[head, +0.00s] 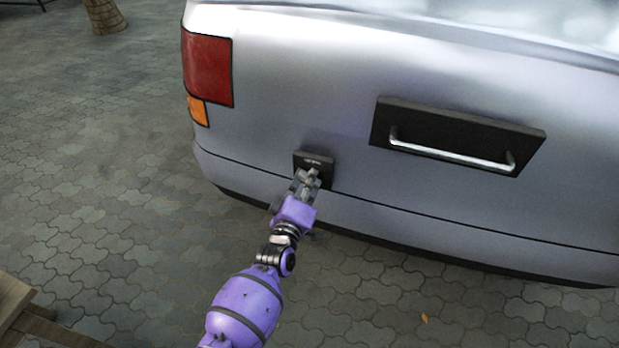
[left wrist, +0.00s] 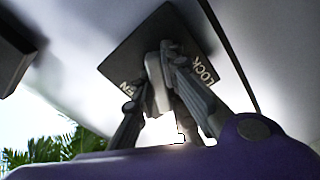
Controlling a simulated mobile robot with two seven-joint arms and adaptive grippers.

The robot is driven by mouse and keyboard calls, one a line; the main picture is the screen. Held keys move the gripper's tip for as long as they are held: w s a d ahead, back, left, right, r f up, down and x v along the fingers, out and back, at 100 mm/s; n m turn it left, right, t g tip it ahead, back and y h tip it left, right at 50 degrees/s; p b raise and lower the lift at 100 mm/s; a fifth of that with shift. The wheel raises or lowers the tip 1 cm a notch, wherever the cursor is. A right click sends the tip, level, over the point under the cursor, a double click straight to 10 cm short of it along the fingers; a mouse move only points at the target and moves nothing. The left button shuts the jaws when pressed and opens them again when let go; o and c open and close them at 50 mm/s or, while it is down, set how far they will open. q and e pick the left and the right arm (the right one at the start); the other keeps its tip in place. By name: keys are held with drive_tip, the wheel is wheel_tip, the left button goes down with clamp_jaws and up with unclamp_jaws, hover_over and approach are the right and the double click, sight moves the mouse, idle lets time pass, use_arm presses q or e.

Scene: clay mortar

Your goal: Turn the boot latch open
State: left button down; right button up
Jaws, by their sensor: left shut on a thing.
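The boot latch is a small grey lever (left wrist: 157,88) on a dark square plate (head: 312,160) low on the silver car's rear. The plate also shows in the left wrist view (left wrist: 132,60), with "LOCK" lettered on its right edge and part of another word, "EN", on its left. My left gripper (head: 307,178) is at the plate and shut on the lever, with a finger on each side of it in the left wrist view. The gripper hides most of the lever in the head view. My right gripper is not in view.
The car boot (head: 300,90) has a black panel (head: 458,125) with a silver bar handle (head: 450,155) right of the latch. A red tail light (head: 207,70) is at upper left. Paved ground (head: 90,170) is open to the left. A wooden thing (head: 30,315) is at lower left.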

use_arm(q)
drive_tip(key=m, duration=0.3)
drive_tip(key=shift+m+p, duration=0.35)
drive_tip(key=shift+m, duration=0.05)
drive_tip(key=m, duration=0.6)
drive_tip(key=shift+p, duration=0.4)
drive_tip(key=shift+m, duration=1.5)
drive_tip(key=c, duration=1.8)
unclamp_jaws()
drive_tip(key=shift+o, duration=0.2)
